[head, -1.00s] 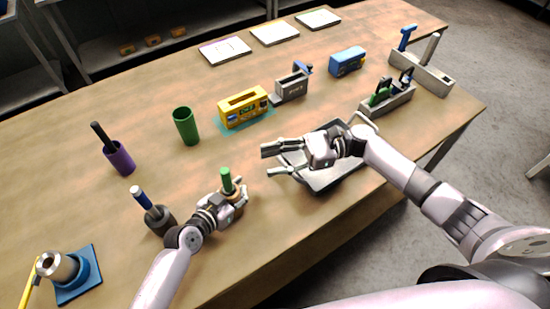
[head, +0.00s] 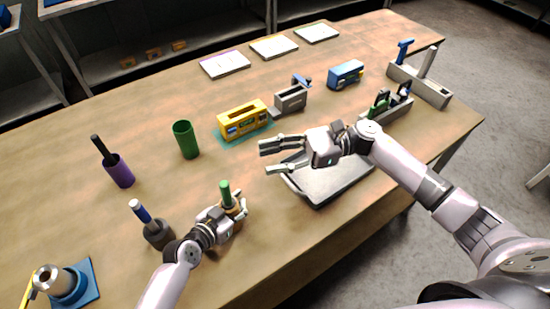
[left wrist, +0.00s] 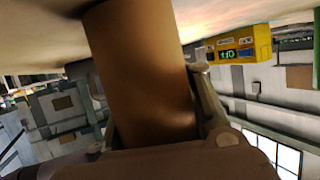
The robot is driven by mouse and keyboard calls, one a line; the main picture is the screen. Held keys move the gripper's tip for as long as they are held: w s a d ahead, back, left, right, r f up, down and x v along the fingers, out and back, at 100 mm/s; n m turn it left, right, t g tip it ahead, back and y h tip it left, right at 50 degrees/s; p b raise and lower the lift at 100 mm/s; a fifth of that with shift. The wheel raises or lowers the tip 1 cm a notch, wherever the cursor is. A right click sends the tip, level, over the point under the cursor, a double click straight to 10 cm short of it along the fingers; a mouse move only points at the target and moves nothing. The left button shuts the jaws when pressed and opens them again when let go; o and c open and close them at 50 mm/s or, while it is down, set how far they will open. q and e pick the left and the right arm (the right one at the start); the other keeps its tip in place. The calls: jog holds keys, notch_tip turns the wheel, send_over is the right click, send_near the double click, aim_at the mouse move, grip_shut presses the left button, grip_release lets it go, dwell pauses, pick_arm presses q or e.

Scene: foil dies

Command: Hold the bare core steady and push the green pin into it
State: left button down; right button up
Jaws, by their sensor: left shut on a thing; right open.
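My left gripper (head: 236,208) is shut on the bare core, a brown cylinder (left wrist: 142,75) that fills the middle of the left wrist view. In the head view the core is mostly hidden by the fingers. The green pin (head: 225,188) stands upright at the top of the core; how deep it sits cannot be told.
A grey tray (head: 340,184) lies under my right arm. A green cup (head: 186,140), a yellow box (head: 242,119) and a grey box (head: 290,98) stand behind. A dark holder with a blue-handled tool (head: 157,234) is close left of my left gripper. Table between pin and green cup is clear.

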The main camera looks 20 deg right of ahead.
pick_arm(q)
jog(key=shift+s+f, duration=0.2)
jog(key=shift+f, duration=0.1)
jog(key=c, duration=1.7)
grip_release()
jog(key=o, duration=0.7)
jog(key=shift+w+r, duration=0.2)
jog(key=shift+r, duration=0.05)
jog(key=shift+c, duration=0.2)
jog(key=shift+a, duration=0.1)
